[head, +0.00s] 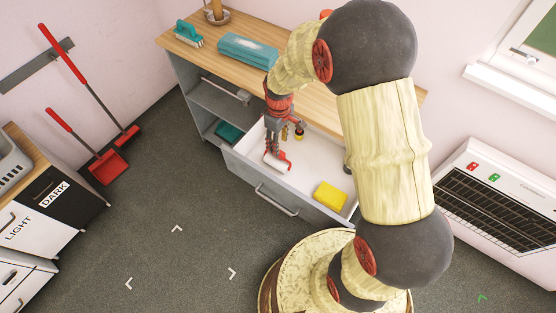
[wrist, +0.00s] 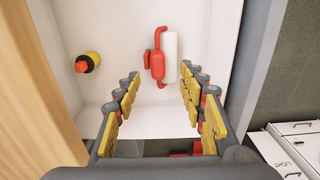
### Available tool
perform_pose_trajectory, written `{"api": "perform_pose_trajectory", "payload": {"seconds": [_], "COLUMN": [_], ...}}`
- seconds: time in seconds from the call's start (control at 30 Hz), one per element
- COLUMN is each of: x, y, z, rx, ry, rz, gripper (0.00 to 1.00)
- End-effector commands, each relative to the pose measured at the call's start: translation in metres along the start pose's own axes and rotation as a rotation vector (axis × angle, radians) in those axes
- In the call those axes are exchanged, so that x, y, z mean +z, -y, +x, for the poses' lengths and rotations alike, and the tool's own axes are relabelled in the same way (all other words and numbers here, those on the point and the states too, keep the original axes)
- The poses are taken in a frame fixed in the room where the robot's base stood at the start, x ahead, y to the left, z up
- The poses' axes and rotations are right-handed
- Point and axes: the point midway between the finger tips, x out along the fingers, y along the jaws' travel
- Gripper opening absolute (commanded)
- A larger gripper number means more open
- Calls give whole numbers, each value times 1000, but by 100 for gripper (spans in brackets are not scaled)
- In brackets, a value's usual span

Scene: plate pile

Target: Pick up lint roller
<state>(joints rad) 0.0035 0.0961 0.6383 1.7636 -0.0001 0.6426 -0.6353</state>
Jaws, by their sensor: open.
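The lint roller, with a white roll (wrist: 170,57) and a red handle, lies in the white open drawer. In the wrist view it sits just beyond and between the fingertips. In the head view its white roll (head: 274,162) shows below my gripper (head: 279,145), partly hidden by it. My gripper (wrist: 160,80) is open, its yellow-padded fingers spread to either side with nothing between them. It points down into the drawer and looks apart from the roller.
The drawer (head: 248,150) also holds a yellow sponge (head: 330,197) and a small yellow, red and black item (wrist: 88,62). The drawer walls stand close around my gripper. The wooden counter (head: 320,107) above carries a teal box (head: 247,50).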

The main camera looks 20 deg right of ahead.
Motion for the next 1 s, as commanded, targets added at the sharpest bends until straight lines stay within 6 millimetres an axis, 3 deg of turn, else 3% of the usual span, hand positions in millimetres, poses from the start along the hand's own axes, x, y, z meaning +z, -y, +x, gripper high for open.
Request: {"api": "perform_pose_trajectory", "payload": {"seconds": [0.6,0.87,1.0], "x": [-1,-2,-2], "y": [-3,-3,-3], "z": [70,70,70], "rx": [-2,0,-1], "ry": [2,0,1], "rz": [3,3,3], "gripper": [41,40,32]}}
